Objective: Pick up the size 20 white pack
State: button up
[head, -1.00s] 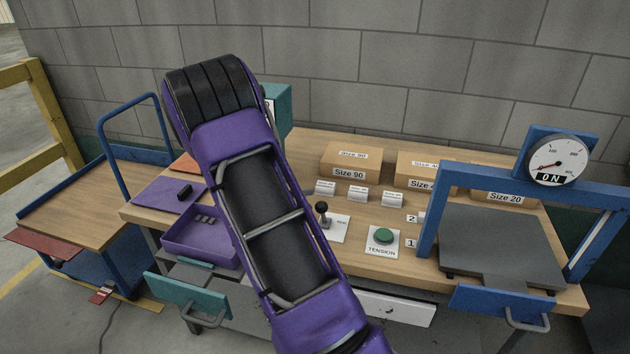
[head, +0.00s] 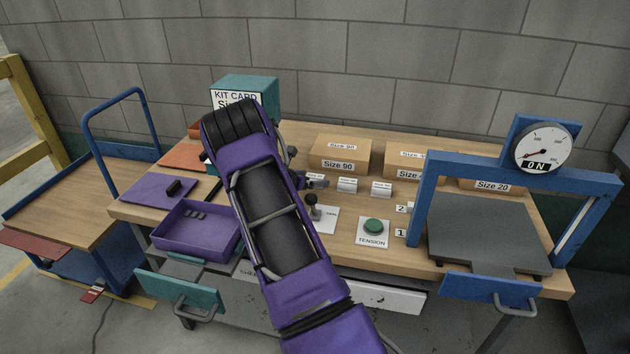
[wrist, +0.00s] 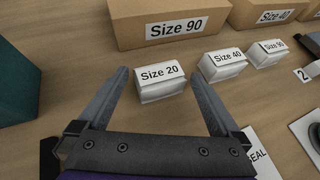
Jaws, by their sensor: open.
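The white pack labelled Size 20 (wrist: 160,86) stands upright on the wooden bench, leftmost of three small white packs. In the wrist view it appears between the fingertips of my open gripper (wrist: 157,73), with a gap on each side. I cannot tell how far above or in front of it the fingertips are. In the head view my gripper (head: 306,168) is at the left end of the pack row, and it partly covers the Size 20 pack (head: 316,177). The gripper holds nothing.
White packs Size 40 (wrist: 222,66) and a third (wrist: 266,53) stand close on the right. A brown Size 90 box (wrist: 165,22) is just behind. A lever (head: 313,205) and green button (head: 374,226) are in front. The teal kit-card box (head: 250,90) stands behind left.

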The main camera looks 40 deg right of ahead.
jog(key=shift+x, duration=1.2)
jog(key=shift+r, duration=0.1)
jog(key=c, duration=1)
